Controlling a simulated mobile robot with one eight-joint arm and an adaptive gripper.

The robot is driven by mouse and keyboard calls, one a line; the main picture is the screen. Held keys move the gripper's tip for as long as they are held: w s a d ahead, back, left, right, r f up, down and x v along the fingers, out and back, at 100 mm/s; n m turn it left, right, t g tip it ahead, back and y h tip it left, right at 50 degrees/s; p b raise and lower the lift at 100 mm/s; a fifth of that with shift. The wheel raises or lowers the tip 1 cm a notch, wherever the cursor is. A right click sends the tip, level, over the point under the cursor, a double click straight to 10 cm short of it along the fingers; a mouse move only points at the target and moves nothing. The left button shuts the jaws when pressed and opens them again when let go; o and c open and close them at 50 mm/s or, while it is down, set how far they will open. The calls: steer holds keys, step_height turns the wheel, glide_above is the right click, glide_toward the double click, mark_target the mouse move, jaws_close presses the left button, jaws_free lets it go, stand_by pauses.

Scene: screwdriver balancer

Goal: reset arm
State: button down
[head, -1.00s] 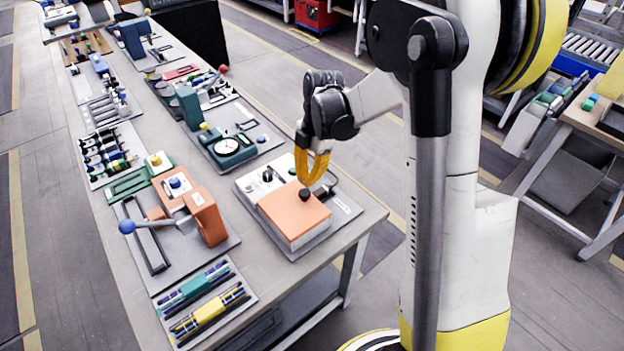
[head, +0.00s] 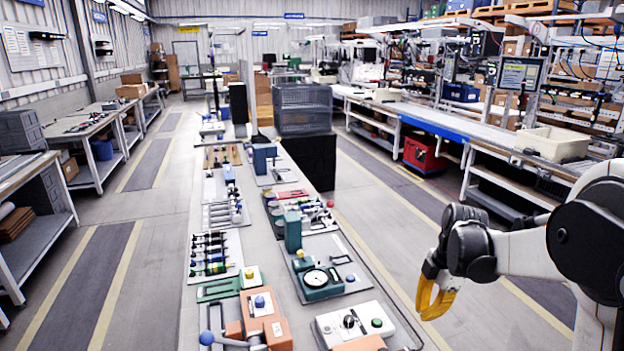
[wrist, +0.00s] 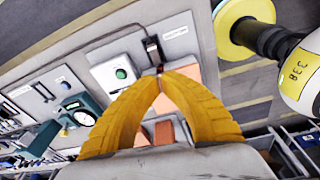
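My gripper (head: 437,300) has yellow ribbed fingers and hangs over the aisle floor, right of the long grey workbench, in the head view. In the wrist view my gripper (wrist: 163,78) shows its fingertips brought together, with nothing seen between them. The orange device with a white control box (head: 352,325) is at the near right of the bench, left of the gripper and apart from it in the head view. A green button (wrist: 121,74) on that box shows in the wrist view.
A green gauge device (head: 322,282), a row of screwdrivers (head: 211,254) and an orange device with a blue knob (head: 262,308) lie on the bench. Grey crates (head: 303,108) stand behind. The aisle (head: 395,215) right of the bench is clear.

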steer(key=s+a+r+m+t+h+b, duration=0.1)
steer(key=s+a+r+m+t, duration=0.2)
steer(key=s+a+r+m, duration=0.45)
steer(key=s+a+m+t+b, duration=0.1)
steer(key=s+a+m+t, duration=0.2)
steer(key=s+m, duration=0.8)
steer(key=shift+s+a+r+t+h, duration=0.3)
steer(key=shift+s+a+r+t, duration=0.05)
steer(key=shift+s+t, duration=0.05)
steer(key=shift+m, duration=0.25)
stand_by(0.4)
